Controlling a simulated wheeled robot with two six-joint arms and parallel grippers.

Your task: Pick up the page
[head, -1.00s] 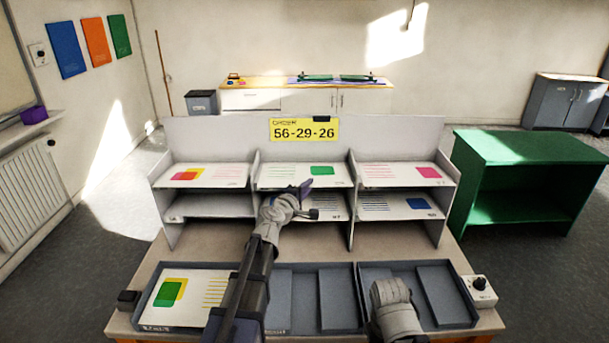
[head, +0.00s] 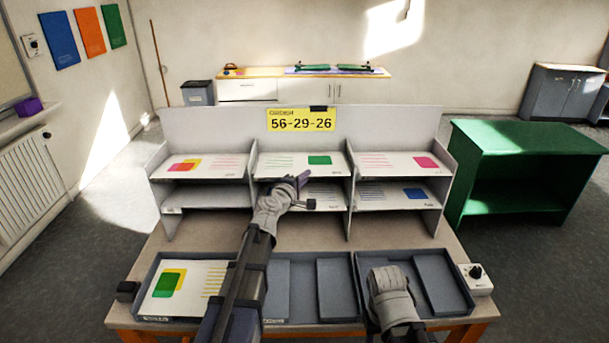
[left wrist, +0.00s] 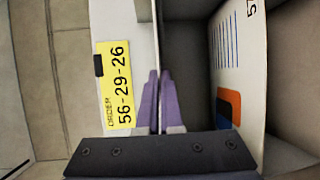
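Printed pages lie in the rack: a red-and-yellow one (head: 213,166) upper left, a green-square one (head: 283,161) upper middle, a pink one (head: 405,163) upper right, and a blue one (head: 400,198) lower right. The lower middle page (head: 325,195) is partly hidden by my left gripper; the left wrist view shows a page with an orange-and-blue mark and blue lines (left wrist: 228,50). My right gripper (head: 390,292) is over the right tray, fingertips not discernible.
A yellow sign (head: 300,118) reading 56-29-26 is on the rack's top. The left tray (head: 148,290) holds a green-and-yellow page (head: 185,288). The middle tray (head: 303,256) and right tray (head: 408,258) show only grey slabs. The lower left compartment (head: 205,197) is empty.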

